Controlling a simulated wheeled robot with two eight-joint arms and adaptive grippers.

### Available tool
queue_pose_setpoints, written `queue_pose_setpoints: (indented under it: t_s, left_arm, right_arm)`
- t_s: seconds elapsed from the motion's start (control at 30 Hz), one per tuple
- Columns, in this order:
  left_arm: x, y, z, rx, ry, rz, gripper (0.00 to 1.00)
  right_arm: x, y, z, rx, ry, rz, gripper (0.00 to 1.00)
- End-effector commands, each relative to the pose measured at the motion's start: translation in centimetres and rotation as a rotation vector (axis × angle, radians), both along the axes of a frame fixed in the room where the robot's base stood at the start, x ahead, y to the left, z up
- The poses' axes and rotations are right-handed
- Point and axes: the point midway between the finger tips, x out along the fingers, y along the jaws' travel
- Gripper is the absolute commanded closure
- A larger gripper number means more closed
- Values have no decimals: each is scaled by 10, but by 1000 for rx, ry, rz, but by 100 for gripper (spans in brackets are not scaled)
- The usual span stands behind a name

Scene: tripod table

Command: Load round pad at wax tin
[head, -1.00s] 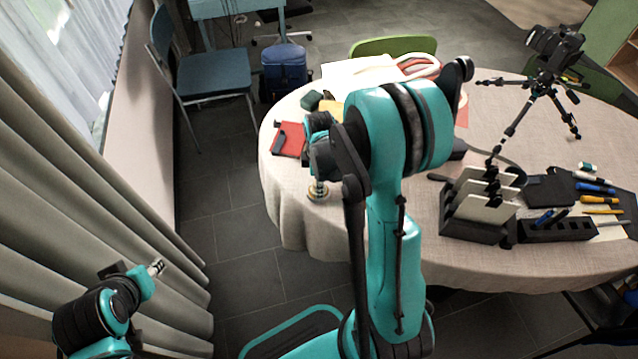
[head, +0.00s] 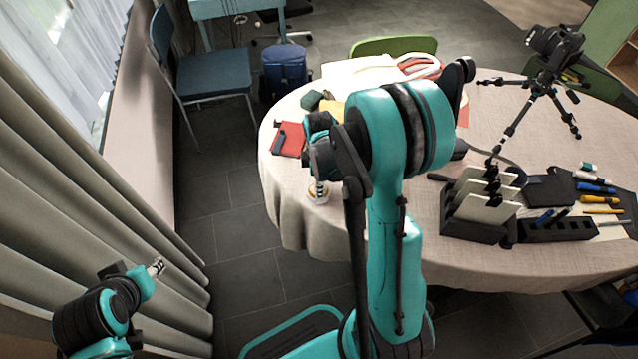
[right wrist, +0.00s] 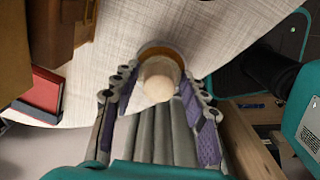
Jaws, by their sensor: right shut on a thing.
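The wax tin (head: 318,193) stands near the left edge of the cloth-covered table, partly hidden by my right gripper above it. In the right wrist view, its amber-brown rim (right wrist: 152,49) shows just beyond the fingertips. The cream round pad (right wrist: 158,88) is between the fingers of my right gripper (right wrist: 155,95), which is shut on it. The pad overlaps the tin in this view; I cannot tell whether they touch. In the head view my right gripper (head: 319,180) points down at the tin. My left gripper (head: 156,267) is away from the table at lower left, too small to read.
A red notebook (head: 288,140) lies behind the tin. A card rack (head: 478,205), a dark tool block (head: 557,230) and a camera tripod (head: 537,88) stand farther right. The table edge is close to the tin. Curtains (head: 90,200) hang beside my left arm.

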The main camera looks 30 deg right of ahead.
Motion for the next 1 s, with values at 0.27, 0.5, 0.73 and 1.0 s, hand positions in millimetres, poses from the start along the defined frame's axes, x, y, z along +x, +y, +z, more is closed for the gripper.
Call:
queue_pose_setpoints:
  t_s: [0.27,0.5,0.73,1.0]
  left_arm:
    - [0,0,0,0,0,0,62]
    - [0,0,13,0,0,0,62]
    - [0,0,27,0,0,0,62]
    - [0,0,44,0,0,0,62]
  right_arm:
    - [-1,1,0,1,2,0,80]
    - [-1,0,16,0,1,0,80]
    - [0,0,36,0,1,0,80]
    - [-1,0,59,0,1,0,80]
